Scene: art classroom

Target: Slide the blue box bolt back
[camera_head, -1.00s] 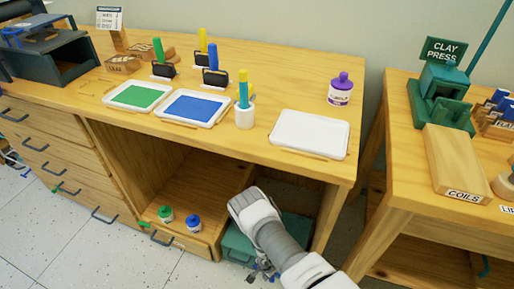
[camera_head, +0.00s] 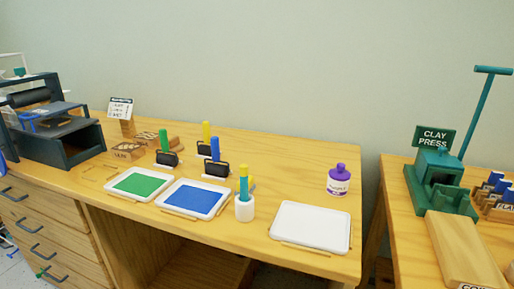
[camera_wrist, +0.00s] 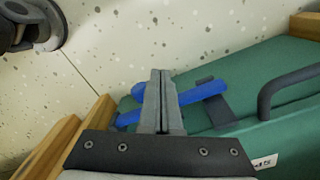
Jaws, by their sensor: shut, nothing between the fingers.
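In the wrist view the blue bolt (camera_wrist: 205,91) lies across the top of a green box (camera_wrist: 285,65). It runs through a dark bracket (camera_wrist: 217,110), and a short blue stub shows at its left part. My gripper (camera_wrist: 160,75) is shut and empty, its fingers over the middle of the bolt and hiding part of it. I cannot tell whether the fingers touch the bolt. The box and my gripper are outside the head view.
A dark handle (camera_wrist: 285,90) arches from the box, right of the bolt. Wooden edges (camera_wrist: 85,130) stand close on the left. In the head view the bench (camera_head: 130,210) holds a green tray (camera_head: 142,198), a blue tray (camera_head: 225,206), a white tray (camera_head: 272,243) and a purple bottle (camera_head: 339,168).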

